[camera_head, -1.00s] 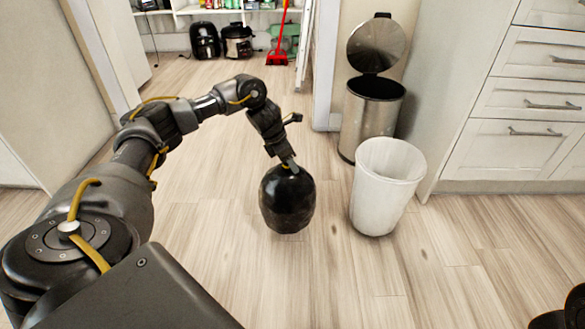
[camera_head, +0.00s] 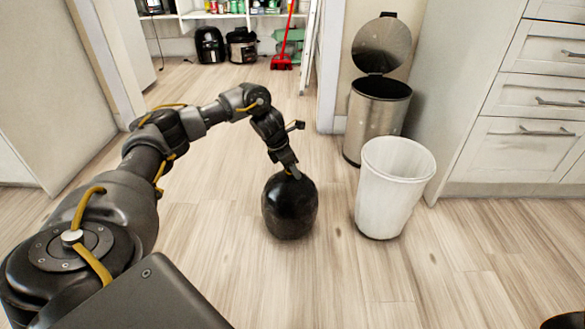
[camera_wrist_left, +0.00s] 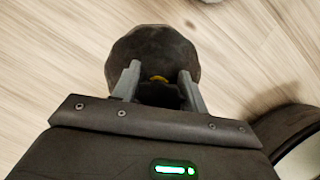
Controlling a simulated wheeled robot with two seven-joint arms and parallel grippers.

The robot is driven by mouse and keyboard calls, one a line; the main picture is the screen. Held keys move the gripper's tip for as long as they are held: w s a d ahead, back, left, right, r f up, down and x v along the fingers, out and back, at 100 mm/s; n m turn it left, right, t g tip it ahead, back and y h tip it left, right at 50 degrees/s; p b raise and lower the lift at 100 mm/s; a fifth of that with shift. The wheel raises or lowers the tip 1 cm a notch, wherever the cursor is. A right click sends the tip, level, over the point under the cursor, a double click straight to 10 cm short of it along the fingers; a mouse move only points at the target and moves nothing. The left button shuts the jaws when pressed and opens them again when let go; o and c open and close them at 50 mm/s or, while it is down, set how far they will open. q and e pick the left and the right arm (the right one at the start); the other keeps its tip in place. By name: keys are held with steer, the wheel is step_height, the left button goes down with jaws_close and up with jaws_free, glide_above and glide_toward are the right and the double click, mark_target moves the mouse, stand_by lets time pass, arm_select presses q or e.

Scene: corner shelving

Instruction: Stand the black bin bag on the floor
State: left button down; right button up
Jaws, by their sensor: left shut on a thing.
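The black bin bag (camera_head: 290,208) is a round, shiny dark bundle in the middle of the head view, upright, at or very near the floor. I cannot tell for sure whether its base touches the boards. My left gripper (camera_head: 291,172) comes down from above and is shut on the bag's top. In the left wrist view the bag (camera_wrist_left: 155,48) lies beyond the two grey fingers of the gripper (camera_wrist_left: 157,80), with a yellow bit at its neck between them. My right gripper is not clearly in view.
A white open bin (camera_head: 388,200) stands on the floor just right of the bag. Behind it is a steel pedal bin (camera_head: 376,115) with its lid up. White drawers (camera_head: 525,145) are at the right. Wooden floor (camera_head: 330,285) in front is clear.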

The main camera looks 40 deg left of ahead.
arm_select(q)
steer(key=c, duration=1.2)
jaws_free()
steer(key=o, duration=0.4)
steer(key=shift+o, duration=0.2)
steer(key=shift+r, duration=0.1)
